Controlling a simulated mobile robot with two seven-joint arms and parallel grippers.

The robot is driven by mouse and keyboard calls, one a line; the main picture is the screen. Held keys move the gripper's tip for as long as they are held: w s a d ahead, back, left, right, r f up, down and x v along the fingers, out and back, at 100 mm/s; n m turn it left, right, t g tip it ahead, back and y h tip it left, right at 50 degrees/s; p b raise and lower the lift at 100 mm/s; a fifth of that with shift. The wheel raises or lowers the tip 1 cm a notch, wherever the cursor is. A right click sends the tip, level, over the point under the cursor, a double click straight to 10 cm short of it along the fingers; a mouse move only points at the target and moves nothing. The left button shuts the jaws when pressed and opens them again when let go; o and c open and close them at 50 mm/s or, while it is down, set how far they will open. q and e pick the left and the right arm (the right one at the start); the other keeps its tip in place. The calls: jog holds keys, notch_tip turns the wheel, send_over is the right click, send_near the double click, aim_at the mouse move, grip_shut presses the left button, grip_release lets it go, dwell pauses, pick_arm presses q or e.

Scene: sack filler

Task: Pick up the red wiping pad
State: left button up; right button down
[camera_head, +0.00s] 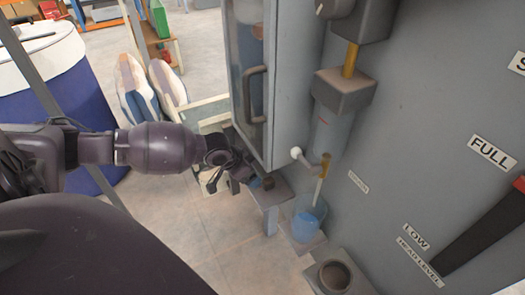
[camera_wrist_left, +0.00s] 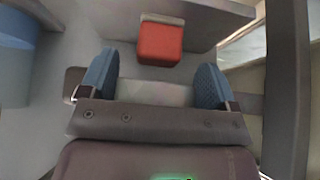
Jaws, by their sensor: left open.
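The red wiping pad (camera_wrist_left: 160,45) shows in the left wrist view as a small red block with a pale strip along its upper edge. It sits at top centre beside a grey surface. My left gripper (camera_wrist_left: 156,70) is open, with its two blue-padded fingers apart. The pad lies beyond the fingertips, roughly centred between them, and nothing is held. In the head view my left gripper (camera_head: 243,178) is just below the cabinet door, beside a small grey stand. I cannot make out the pad clearly there. My right gripper is not in view.
A grey cabinet door with a handle (camera_head: 253,95) hangs above my left gripper. To its right are a grey stand (camera_head: 270,211), a clear cup with blue liquid (camera_head: 308,218) under a spout, and a round socket (camera_head: 335,275). Striped sacks (camera_head: 137,90) stand behind.

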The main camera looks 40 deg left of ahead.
aim_at(260, 173)
pick_arm(q)
jog(key=shift+w+d+f, duration=0.1)
jog(key=shift+w+d, duration=0.1)
jog(key=shift+w, duration=0.25)
jog(key=shift+w+d, duration=0.2)
jog(key=shift+w, duration=0.25)
jog(key=b+x, duration=0.2)
jog(key=x, duration=0.2)
jog(key=shift+f, duration=0.25)
jog(key=shift+w+d+f, duration=0.1)
jog(key=shift+w+f, duration=0.05)
jog(key=shift+f, duration=0.1)
jog(key=shift+w, duration=0.1)
jog(key=shift+r, duration=0.15)
jog(key=shift+c, duration=0.2)
jog(key=c, duration=1)
